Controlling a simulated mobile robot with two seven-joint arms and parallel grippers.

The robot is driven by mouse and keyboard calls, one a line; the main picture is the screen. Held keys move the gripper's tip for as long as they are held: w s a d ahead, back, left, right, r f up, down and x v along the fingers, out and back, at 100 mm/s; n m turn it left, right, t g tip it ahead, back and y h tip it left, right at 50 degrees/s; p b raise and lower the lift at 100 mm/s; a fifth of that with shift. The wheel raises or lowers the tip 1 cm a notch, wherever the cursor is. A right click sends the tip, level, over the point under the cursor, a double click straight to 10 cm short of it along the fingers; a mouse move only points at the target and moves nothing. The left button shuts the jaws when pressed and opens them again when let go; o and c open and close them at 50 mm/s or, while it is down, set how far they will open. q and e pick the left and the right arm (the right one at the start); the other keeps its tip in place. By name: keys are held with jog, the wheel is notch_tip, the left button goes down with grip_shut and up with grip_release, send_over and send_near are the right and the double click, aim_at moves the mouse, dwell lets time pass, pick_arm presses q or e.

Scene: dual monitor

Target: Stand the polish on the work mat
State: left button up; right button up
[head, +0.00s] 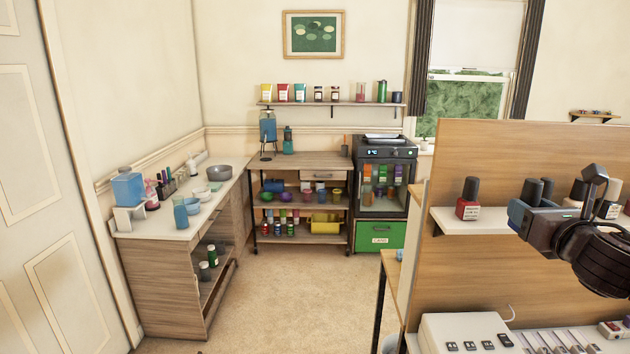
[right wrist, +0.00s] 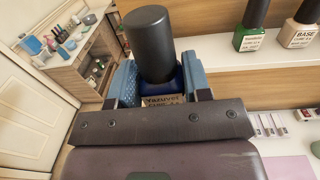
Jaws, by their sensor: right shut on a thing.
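A polish bottle with a black cap (right wrist: 148,42) and a dark blue body is between the blue finger pads of my right gripper (right wrist: 160,90). Its label is partly hidden by the gripper. In the head view my right gripper (head: 522,212) is beside the wooden rack's shelf, with a black cap (head: 530,192) showing above its fingers. I cannot tell whether the bottle is clear of the shelf. A pale pink flat surface (right wrist: 290,167), perhaps the work mat, shows at the lower right of the right wrist view. My left gripper is out of view.
The rack shelf (head: 450,222) carries a red polish (head: 468,200); a green polish (right wrist: 250,28) and a bottle marked BASE (right wrist: 300,30) stand farther right. A white device (head: 465,335) and a slotted tray (head: 560,340) lie below the shelf.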

jog(key=s+a+f, duration=0.4)
jog(key=a+f, duration=0.7)
jog(key=s+a+f+y, duration=0.1)
jog(key=s+a+f, duration=0.2)
jog(key=a+f, duration=0.8)
jog(key=shift+s+f+n, duration=0.15)
jog(key=shift+s+n, duration=0.2)
jog(key=shift+n, duration=0.05)
